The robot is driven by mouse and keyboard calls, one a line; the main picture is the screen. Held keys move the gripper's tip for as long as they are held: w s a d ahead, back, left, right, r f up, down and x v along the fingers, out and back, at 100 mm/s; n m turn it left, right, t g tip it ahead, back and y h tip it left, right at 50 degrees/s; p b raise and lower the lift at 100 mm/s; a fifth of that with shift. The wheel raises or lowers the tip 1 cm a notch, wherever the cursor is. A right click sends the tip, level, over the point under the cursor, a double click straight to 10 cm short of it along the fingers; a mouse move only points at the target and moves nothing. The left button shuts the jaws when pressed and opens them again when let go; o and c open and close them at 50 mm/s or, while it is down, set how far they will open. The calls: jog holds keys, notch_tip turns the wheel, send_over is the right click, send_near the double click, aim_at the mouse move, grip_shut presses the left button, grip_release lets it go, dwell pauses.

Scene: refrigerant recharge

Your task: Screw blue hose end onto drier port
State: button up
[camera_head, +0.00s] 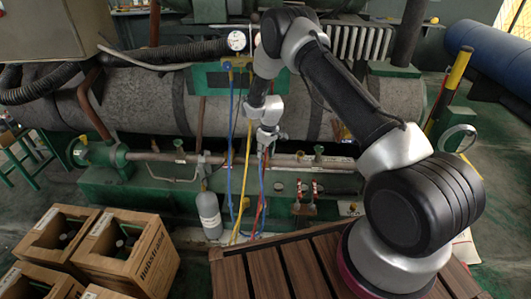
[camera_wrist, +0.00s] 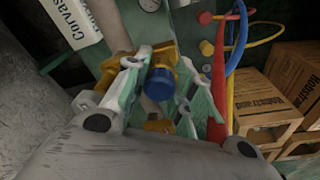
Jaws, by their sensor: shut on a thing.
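In the wrist view, my gripper (camera_wrist: 165,85) has its two pale green finger pads on either side of a blue cylindrical hose end (camera_wrist: 159,83) and is shut on it. A brass-coloured fitting (camera_wrist: 161,52), which looks like the drier port, sits directly behind the blue end. The two overlap in view; I cannot tell whether the threads are engaged. In the head view, my gripper (camera_head: 266,146) is low at the green machine's front pipe. The blue hose (camera_head: 231,125) hangs from the gauge area; the held end is too small to make out there.
A round gauge (camera_head: 236,41) is mounted above. Yellow (camera_head: 247,145) and red (camera_wrist: 219,80) hoses hang close to my gripper. A grey cylinder (camera_head: 209,215) stands left of them.

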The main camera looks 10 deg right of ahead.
jog(key=shift+f, duration=0.4)
jog(key=shift+m, duration=1.8)
jog(key=shift+h, duration=0.3)
jog(key=shift+m, duration=1.8)
